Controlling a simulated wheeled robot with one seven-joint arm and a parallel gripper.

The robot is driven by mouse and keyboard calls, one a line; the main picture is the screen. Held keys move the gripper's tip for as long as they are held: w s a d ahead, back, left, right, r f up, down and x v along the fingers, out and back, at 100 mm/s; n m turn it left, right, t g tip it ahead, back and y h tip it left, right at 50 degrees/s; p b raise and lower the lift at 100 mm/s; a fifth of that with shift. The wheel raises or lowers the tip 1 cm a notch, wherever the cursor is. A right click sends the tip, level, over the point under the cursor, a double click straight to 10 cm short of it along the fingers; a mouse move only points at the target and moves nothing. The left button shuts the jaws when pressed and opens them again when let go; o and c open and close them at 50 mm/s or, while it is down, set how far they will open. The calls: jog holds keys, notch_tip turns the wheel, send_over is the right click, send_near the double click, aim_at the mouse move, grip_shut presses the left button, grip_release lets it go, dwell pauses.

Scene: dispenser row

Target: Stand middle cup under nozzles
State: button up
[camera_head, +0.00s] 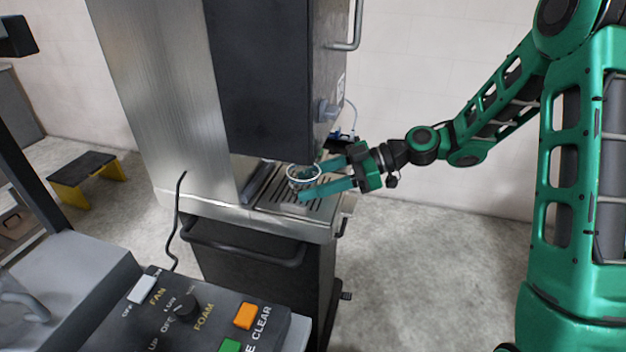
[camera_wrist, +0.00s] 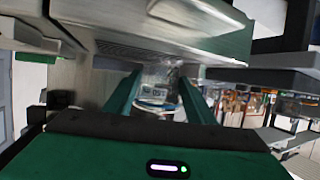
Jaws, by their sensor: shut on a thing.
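A clear cup (camera_head: 303,176) with a pale rim is at the drip tray (camera_head: 268,196) of the steel dispenser. My gripper (camera_head: 318,180) reaches in from the right with its green fingers on either side of the cup, shut on it. The cup looks upright; I cannot tell whether its base touches the grille. In the wrist view the cup (camera_wrist: 154,100) shows between the two fingers. The nozzles are hidden behind the dark front of the dispenser (camera_head: 262,80). No other cup is clear to see.
A control panel (camera_head: 205,312) with a knob and coloured buttons is in the foreground. A bar handle (camera_head: 245,254) runs below the tray. A black and yellow step stool (camera_head: 84,175) stands at the left. The floor (camera_head: 440,270) right of the dispenser is clear.

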jog(key=shift+f, duration=0.55)
dwell(0.4)
jog(key=o, duration=1.2)
